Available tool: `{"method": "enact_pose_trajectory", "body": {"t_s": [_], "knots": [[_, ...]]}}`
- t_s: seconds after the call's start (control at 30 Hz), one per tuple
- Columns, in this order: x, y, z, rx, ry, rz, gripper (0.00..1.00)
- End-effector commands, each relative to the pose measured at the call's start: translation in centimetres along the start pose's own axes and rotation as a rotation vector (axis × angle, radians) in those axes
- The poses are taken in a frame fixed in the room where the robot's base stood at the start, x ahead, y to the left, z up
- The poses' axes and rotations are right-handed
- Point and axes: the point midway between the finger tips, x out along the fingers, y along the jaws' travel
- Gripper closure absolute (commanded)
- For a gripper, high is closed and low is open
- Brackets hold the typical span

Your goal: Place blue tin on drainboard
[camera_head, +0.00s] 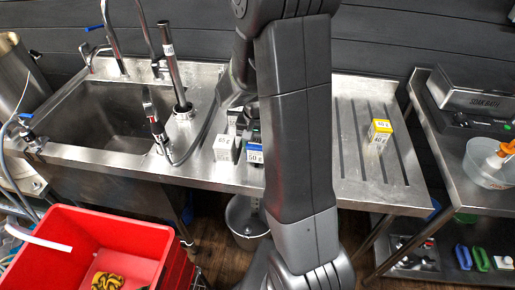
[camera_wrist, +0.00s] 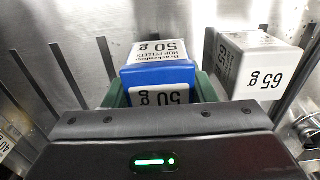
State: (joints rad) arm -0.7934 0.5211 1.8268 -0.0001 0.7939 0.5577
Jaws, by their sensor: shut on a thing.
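The blue tin (camera_head: 255,154) has a white label reading 50 g. It shows just left of my arm in the head view and in the middle of the wrist view (camera_wrist: 158,74). My gripper (camera_wrist: 160,88) is shut on it, with green pads at its sides. In the head view my arm hides much of the gripper. The grooved steel drainboard (camera_head: 352,170) lies right of the sink, its left part hidden behind my arm. Its dark grooves also show in the wrist view. I cannot tell whether the blue tin touches the steel.
A white 65 g tin (camera_head: 224,149) stands close beside the blue tin, also in the wrist view (camera_wrist: 255,65). A yellow-topped 40 g tin (camera_head: 380,133) stands on the drainboard's right. The sink (camera_head: 100,125) and tall tap (camera_head: 175,62) are left. Bare drainboard surrounds the yellow-topped tin.

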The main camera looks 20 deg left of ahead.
Motion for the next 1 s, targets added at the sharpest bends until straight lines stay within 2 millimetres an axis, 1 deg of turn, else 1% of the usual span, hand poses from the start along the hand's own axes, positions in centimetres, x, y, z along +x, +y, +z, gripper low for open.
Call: {"method": "enact_pose_trajectory", "body": {"t_s": [0.03,0.13,0.37,0.5,0.53,0.63,0.9,1.0], "knots": [[0.7,0.0,0.0,0.0,-0.002,0.002,0.75],[1.4,0.0,0.0,0.0,-0.001,0.001,0.75],[1.4,0.0,0.0,0.0,0.001,0.0,0.75],[1.9,0.0,0.0,0.0,0.001,0.0,0.75],[1.9,0.0,0.0,0.0,0.001,0.0,0.47],[1.8,0.0,0.0,0.0,0.0,0.0,0.28],[1.7,0.0,0.0,0.0,0.0,0.0,0.28],[1.3,0.0,0.0,0.0,0.001,0.0,0.28]]}}
